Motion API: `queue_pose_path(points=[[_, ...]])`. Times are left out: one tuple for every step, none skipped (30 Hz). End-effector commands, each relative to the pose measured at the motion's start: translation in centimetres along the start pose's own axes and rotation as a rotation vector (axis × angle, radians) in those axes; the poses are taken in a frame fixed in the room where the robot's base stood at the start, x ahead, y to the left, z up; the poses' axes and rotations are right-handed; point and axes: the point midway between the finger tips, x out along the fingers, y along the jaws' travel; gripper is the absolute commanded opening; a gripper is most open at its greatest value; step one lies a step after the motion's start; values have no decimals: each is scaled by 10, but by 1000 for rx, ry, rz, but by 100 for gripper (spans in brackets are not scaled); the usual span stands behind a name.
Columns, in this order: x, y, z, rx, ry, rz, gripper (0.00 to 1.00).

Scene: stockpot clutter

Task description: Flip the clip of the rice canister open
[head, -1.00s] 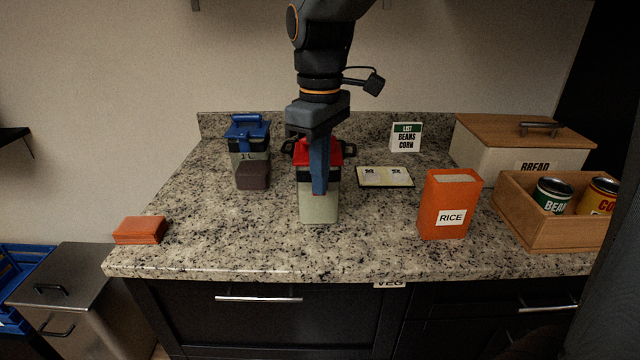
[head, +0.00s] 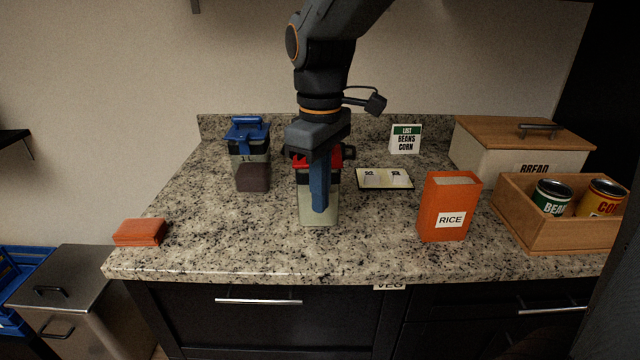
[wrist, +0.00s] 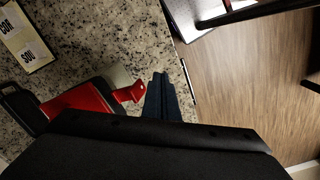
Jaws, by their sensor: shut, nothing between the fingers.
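The red-lidded canister (head: 305,210) stands upright in the middle of the counter, with pale contents behind its clear wall. My gripper (head: 320,208) points down in front of it, fingers shut and empty, hiding much of its front. In the wrist view the red lid (wrist: 82,102) is at left, and a red clip (wrist: 128,92) juts from its edge toward my fingers (wrist: 162,97). The clip's tip is close beside the fingers; I cannot tell whether they touch. The head view hides the clip behind my gripper.
An orange RICE box (head: 448,208), a wooden crate (head: 560,236) with cans and a bread box (head: 490,160) are at right. The front counter is clear between the orange sponge (head: 140,232) and the RICE box.

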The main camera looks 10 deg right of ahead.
Motion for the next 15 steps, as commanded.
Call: queue_pose_path(points=[[-1, -4, 3, -1, -1, -1, 0], [-1, -6, 4, -1, 0, 0, 0], [-1, -8, 5, -1, 0, 0, 0], [-2, -10, 6, -1, 1, 0, 0], [-1, -12, 7, -1, 1, 0, 0], [-1, -14, 9, -1, 0, 0, 0], [-2, -16, 10, -1, 0, 0, 0], [-2, -18, 11, -1, 0, 0, 0], [-1, -20, 13, -1, 0, 0, 0], [-1, -22, 14, -1, -1, 0, 0], [-1, -24, 15, -1, -1, 0, 0], [-1, -25, 16, -1, 0, 0, 0], [-1, -26, 16, 0, 0, 0, 0], [-1, -27, 17, 0, 1, 0, 0], [-1, -28, 17, 0, 1, 1, 0]])
